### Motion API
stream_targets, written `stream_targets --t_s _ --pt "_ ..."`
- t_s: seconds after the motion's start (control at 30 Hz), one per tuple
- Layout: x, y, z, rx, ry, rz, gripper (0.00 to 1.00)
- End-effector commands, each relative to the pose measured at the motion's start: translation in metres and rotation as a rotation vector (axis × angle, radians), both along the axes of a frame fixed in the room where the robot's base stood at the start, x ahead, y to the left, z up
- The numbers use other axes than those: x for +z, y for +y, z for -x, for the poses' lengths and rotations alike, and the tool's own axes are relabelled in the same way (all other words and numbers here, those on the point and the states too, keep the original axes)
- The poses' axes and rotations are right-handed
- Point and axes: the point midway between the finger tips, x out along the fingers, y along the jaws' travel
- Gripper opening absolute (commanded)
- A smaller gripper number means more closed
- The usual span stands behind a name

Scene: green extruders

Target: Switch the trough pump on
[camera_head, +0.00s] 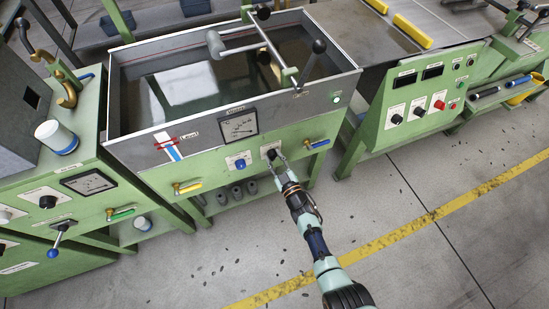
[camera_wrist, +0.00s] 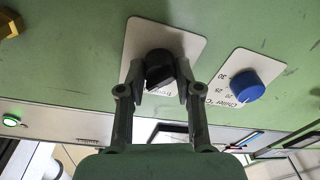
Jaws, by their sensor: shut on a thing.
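The water trough (camera_head: 130,100) is a grey open tank with a green front panel. A black rotary knob (camera_head: 271,152) sits on a white label plate on that panel, right of a blue knob (camera_head: 240,163). My gripper (camera_head: 276,163) reaches the black knob from the front. In the wrist view my gripper (camera_wrist: 162,90) is shut on the black knob (camera_wrist: 158,62), one finger on each side. Its white plate (camera_wrist: 188,47) shows behind it, but its lettering is mostly hidden by the gripper. The blue knob (camera_wrist: 246,88) there is marked as a chiller temperature dial.
A green lamp (camera_head: 336,97) is lit on the trough's right front. A dial gauge (camera_head: 238,125) sits above the knobs. Yellow-handled (camera_head: 187,187) and blue-handled (camera_head: 318,144) valves jut out on either side. A control console (camera_head: 420,98) stands at right. Open floor lies in front.

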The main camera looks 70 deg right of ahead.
Motion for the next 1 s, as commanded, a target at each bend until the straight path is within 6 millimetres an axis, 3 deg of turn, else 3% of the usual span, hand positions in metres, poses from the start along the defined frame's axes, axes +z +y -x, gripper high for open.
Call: stream_targets --t_s 0.5,1.0 --pt "-0.0001 -0.0002 -0.0002 0.000 -0.251 -0.244 0.00" --pt "-0.0003 0.0000 -0.0001 0.001 -0.303 -0.296 0.00"
